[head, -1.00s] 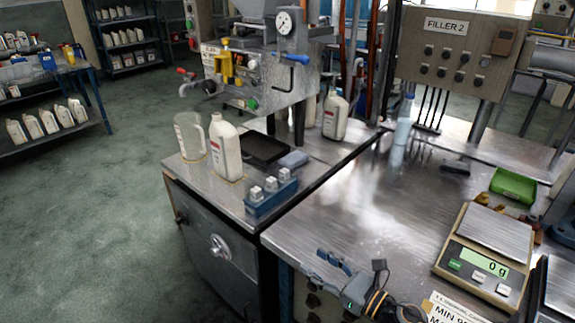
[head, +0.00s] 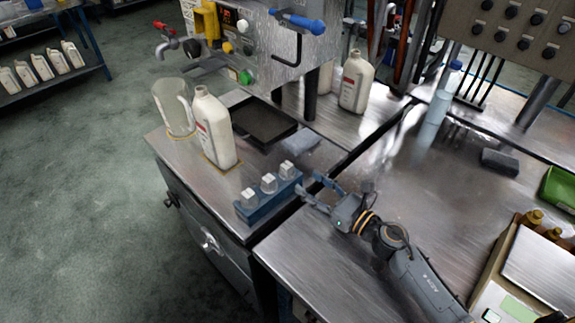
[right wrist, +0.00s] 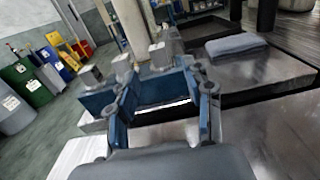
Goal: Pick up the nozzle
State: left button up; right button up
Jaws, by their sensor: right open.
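Several grey-white nozzles, three in sight, stand in a row in a blue rack (head: 262,208) near the right edge of the left metal table. The nearest nozzle (head: 249,198), the middle nozzle (head: 269,183) and the far nozzle (head: 287,170) stand upright. My right gripper (head: 310,186) is open and empty, just right of the rack, beside its far end. In the right wrist view the rack (right wrist: 155,90) shows ahead between the spread fingers, with the nozzles above it. I cannot tell whether a finger touches the rack. My left gripper is not in view.
A white bottle (head: 214,128), a clear jug (head: 174,108), a black tray (head: 262,122) and a folded grey cloth (head: 291,147) lie behind the rack. The filling machine (head: 262,45) stands at the back. The right table's front is mostly clear; a scale (head: 545,262) sits right.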

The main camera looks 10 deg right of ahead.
aim_at(291, 171)
jog(key=x, duration=0.3)
jog(key=shift+p+x, duration=0.5)
jog(key=shift+x, duration=0.45)
jog(key=x, duration=0.3)
jog(key=shift+w+a+p, duration=0.2)
jog(key=shift+a+p, duration=0.1)
jog(key=shift+p, duration=0.1)
jog(key=shift+w+a+f, duration=0.1)
jog(key=shift+w+a, duration=0.05)
jog(key=shift+w, duration=0.05)
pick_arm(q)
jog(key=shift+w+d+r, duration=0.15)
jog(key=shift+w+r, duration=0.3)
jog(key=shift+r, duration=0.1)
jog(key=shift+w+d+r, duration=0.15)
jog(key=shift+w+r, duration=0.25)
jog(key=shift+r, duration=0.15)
pick_arm(e)
grip_shut()
